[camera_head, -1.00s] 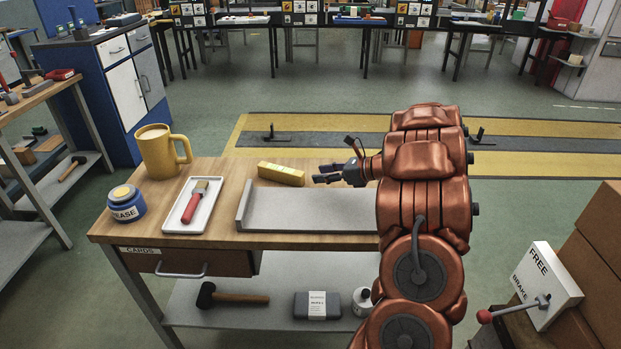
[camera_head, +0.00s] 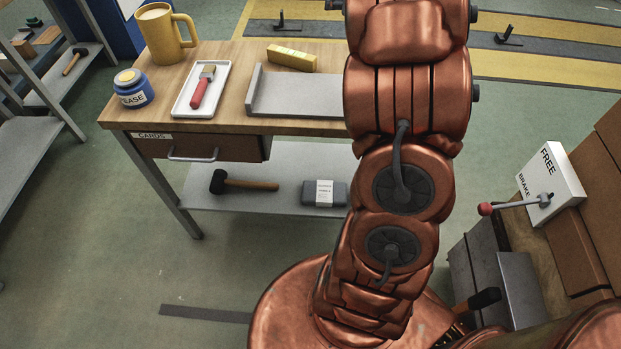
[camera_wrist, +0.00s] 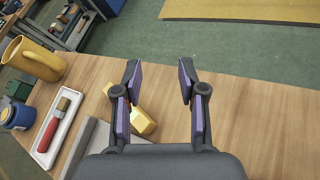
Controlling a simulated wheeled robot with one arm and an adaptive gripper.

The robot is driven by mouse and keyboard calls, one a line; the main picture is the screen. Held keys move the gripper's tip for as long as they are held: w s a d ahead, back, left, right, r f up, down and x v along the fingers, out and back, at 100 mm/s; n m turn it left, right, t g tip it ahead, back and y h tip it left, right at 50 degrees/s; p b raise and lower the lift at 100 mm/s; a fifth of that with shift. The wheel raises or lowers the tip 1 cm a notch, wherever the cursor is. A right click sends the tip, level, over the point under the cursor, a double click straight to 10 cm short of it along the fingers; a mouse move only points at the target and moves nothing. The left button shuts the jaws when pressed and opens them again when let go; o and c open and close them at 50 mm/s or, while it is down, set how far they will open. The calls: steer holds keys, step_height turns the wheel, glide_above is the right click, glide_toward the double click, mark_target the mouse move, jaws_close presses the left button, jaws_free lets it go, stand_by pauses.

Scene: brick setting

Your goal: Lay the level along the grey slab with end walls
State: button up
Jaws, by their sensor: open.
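The level is a short yellow bar (camera_head: 292,57) lying on the wooden workbench, just behind the grey slab. The grey slab (camera_head: 300,92) shows an upright end wall at its left; my arm hides its right end. In the wrist view the level (camera_wrist: 143,121) is partly behind the left finger, and the slab (camera_wrist: 92,148) is at lower left. My gripper (camera_wrist: 157,80) is open with nothing between its fingers, above the bench and right of the level. In the head view my arm hides the gripper.
Left of the slab are a white tray (camera_head: 181,106) with a red-handled brush (camera_head: 202,88), a blue grease jar (camera_head: 133,90) and a yellow mug (camera_head: 164,38). In the wrist view, bare bench top (camera_wrist: 255,125) lies to the right. A brake box (camera_head: 552,185) stands at right.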

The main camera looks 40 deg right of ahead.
step_height(320, 180, up, 4)
steer(key=s+a+m+g+h, duration=0.2)
steer(key=m+h, duration=0.2)
steer(key=m, duration=0.5)
steer(key=s+a+f+m+g+y, duration=0.1)
steer(key=s+a+f+m+g, duration=0.3)
steer(key=s+a+m, duration=0.4)
steer(key=s+a+f+m+g+y, duration=0.2)
steer(key=s+a+f+m+g, duration=0.3)
steer(key=s+a+m, duration=0.4)
steer(key=s+a, duration=0.7)
steer(key=a, duration=0.1)
steer(key=shift+a+m, duration=0.3)
steer(key=s+a+m+g+y, duration=0.1)
steer(key=s+a, duration=0.3)
steer(key=s+a+f+m+g+y, duration=0.1)
steer(key=s+a, duration=0.3)
steer(key=s, duration=0.1)
steer(key=s+a+f+m+g+y, duration=0.1)
steer(key=s+a+g, duration=0.1)
steer(key=s+a, duration=0.2)
steer(key=shift+s+a+f+y, duration=0.2)
steer(key=shift+s+y, duration=0.1)
steer(key=shift+s, duration=0.1)
steer(key=shift+s+a, duration=0.1)
steer(key=shift+a, duration=0.15)
